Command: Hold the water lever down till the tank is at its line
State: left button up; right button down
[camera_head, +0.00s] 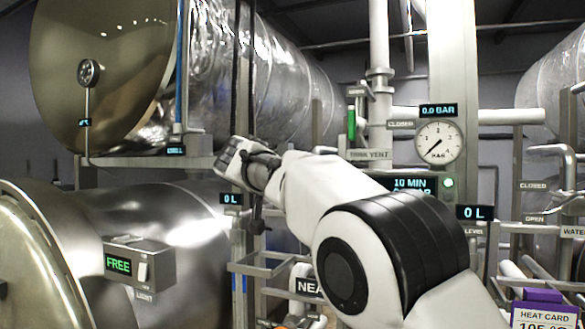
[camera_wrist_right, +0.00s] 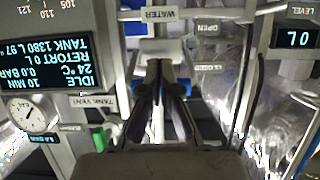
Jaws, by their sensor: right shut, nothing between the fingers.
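My right gripper (camera_wrist_right: 160,68) is shut and empty, its dark fingers together. In the head view my right gripper (camera_head: 257,218) is beside the left level display (camera_head: 230,199), which reads 0 L; my arm hides what lies behind. The wrist panel (camera_wrist_right: 45,60) reads IDLE, retort 0 L, tank 1380 L. My left gripper is not in view.
A large metal tank (camera_head: 105,75) lies above a retort vessel (camera_head: 170,215). A FREE light box (camera_head: 140,263), a pressure gauge (camera_head: 440,141) and a green-handled tank vent (camera_head: 351,124) are nearby. Pipes and posts crowd the space. A heat card (camera_head: 543,316) stands at lower right.

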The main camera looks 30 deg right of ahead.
dwell(0.4)
jog(key=v, duration=1.2)
jog(key=shift+f, duration=0.1)
